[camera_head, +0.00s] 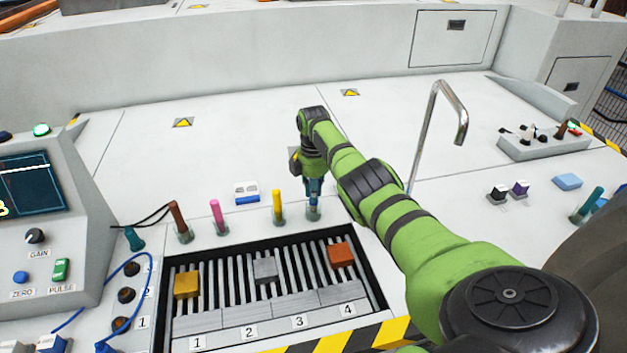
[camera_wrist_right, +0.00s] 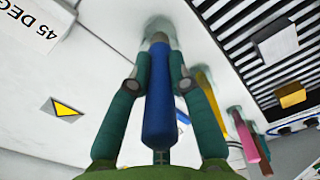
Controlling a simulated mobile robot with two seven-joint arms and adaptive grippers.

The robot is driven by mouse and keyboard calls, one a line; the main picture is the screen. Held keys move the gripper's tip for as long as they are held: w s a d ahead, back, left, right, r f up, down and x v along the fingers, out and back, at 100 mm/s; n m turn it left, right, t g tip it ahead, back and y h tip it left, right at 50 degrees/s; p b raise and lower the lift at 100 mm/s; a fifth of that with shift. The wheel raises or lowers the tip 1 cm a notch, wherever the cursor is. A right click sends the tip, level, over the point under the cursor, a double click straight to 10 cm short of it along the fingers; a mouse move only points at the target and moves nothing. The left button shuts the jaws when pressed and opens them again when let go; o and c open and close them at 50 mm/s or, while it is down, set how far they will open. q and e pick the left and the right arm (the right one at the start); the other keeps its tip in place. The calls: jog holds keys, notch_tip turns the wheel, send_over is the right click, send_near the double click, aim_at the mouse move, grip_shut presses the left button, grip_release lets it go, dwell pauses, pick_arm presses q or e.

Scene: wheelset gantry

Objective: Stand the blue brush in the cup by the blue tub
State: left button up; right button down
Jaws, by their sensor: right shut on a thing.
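My right gripper (camera_head: 313,182) points down and is shut on the blue brush (camera_head: 314,190). In the right wrist view, the fingers (camera_wrist_right: 158,85) sit on both sides of its blue handle (camera_wrist_right: 158,110). The brush is upright, its lower end at a small clear cup (camera_head: 313,213), which also shows in the wrist view (camera_wrist_right: 160,27). I cannot tell how deep the end sits. Far right, another clear cup (camera_head: 577,217) with a teal stick (camera_head: 592,201) stands beside a blue thing, partly hidden by my arm; I cannot tell whether it is the tub. My left gripper is not in view.
Brown (camera_head: 178,215), pink (camera_head: 217,213) and yellow (camera_head: 278,204) sticks stand in cups to the left. A slotted rack (camera_head: 215,318) with several coloured blocks lies in front. A bent metal pipe (camera_head: 421,130) rises right of my gripper. The panel behind is mostly clear.

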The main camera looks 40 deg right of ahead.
jog(key=c, duration=1.1)
grip_release()
jog(key=shift+o, duration=0.2)
notch_tip(320, 180, up, 12)
jog(key=shift+r, duration=0.1)
